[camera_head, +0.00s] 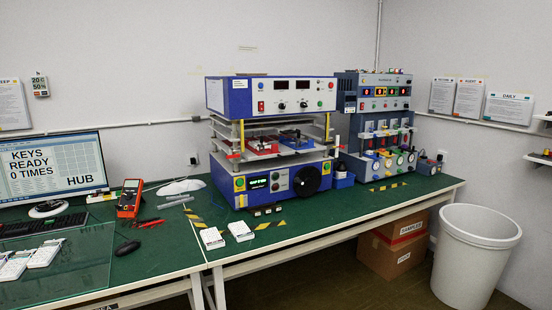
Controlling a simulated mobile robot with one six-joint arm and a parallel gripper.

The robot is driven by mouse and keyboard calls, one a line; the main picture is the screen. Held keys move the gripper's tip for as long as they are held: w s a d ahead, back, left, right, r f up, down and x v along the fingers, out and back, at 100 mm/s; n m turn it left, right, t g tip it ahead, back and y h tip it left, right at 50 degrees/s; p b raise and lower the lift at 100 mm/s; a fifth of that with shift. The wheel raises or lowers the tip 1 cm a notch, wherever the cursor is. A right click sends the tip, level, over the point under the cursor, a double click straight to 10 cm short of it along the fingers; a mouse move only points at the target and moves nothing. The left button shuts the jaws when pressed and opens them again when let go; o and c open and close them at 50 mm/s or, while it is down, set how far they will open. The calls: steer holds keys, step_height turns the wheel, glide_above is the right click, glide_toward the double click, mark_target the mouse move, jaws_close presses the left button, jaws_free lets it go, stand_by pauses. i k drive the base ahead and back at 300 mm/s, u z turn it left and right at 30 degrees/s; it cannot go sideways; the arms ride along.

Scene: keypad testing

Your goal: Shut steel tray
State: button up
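A blue-and-white test machine (271,92) stands on the green bench. In its open middle bay is a grey metal tray (277,157), which looks like the steel tray. A red fixture (262,145) and a dark blue fixture (297,139) sit on it. The tray's front edge shows above the lower blue panel, with red parts at its front corners. I cannot tell how far it sticks out of the bay. My gripper is not in view.
Two white keypads (240,231) lie on the bench before the machine, near yellow-black floor marks. A second tester (385,120) stands to the right. A monitor (52,168), red multimeter (130,198) and glass plate (85,265) are left. A white bin (476,255) stands right.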

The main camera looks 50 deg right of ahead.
mark_target(282, 149)
steer(key=u, duration=0.95)
steer(key=k, duration=0.9)
steer(key=z, duration=1)
steer(key=i, duration=1)
steer(key=u, duration=0.05)
